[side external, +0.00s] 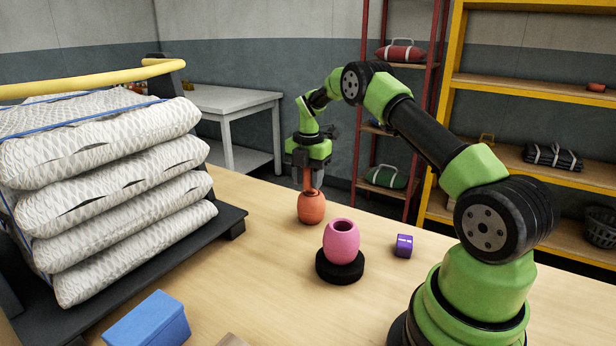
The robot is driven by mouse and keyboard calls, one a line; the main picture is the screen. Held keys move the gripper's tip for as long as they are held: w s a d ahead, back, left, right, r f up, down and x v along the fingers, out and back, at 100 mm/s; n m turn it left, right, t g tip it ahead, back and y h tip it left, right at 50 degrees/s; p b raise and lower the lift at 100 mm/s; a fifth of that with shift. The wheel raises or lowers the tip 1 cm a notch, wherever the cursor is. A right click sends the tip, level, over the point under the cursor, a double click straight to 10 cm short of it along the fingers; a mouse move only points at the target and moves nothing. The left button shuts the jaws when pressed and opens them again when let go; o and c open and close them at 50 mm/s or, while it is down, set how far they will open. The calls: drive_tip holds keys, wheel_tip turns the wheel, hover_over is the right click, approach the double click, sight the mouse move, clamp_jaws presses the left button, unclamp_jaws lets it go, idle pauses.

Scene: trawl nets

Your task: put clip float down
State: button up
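An orange float (311,208) with a narrow upright clip on top is under my gripper (308,184), near the far edge of the wooden table (262,255). My gripper points straight down, and its fingers appear shut on the clip. The float is upright and at or just above the table; I cannot tell whether its underside touches. A pink barrel-shaped float (341,242) with an open hole in its top sits on a round black base (340,268), nearer the camera and to the right of the orange float.
A small purple block (404,246) lies right of the pink float. A blue box (148,322) is at the front left. Stacked net bundles (120,200) on a dark pallet (232,222) fill the left side. Bare table lies between the pallet and the floats.

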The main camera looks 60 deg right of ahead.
sight(309, 196)
drive_tip(key=shift+o, duration=0.8)
drive_tip(key=shift+r, duration=0.1)
wheel_tip(309, 196, up, 11)
drive_tip(key=s+a+r+m+t, duration=0.2)
drive_tip(key=s+a+r+m, duration=0.1)
drive_tip(key=a+r+m, duration=0.3)
drive_tip(key=s+a+r+m+t, duration=0.1)
drive_tip(key=s+a+r+m, duration=0.2)
drive_tip(key=a+r, duration=0.45)
drive_tip(key=s+a+f+m+t+y, duration=0.1)
drive_tip(key=s+a+f+m+t, duration=0.1)
drive_tip(key=s+a+m, duration=0.3)
drive_tip(key=s+a+f+m+t, duration=0.2)
drive_tip(key=s+a+m, duration=0.4)
drive_tip(key=s+m, duration=0.3)
drive_tip(key=s, duration=0.2)
drive_tip(key=shift+s+a+y, duration=0.3)
drive_tip(key=shift+s+y, duration=0.05)
drive_tip(key=shift+y, duration=0.05)
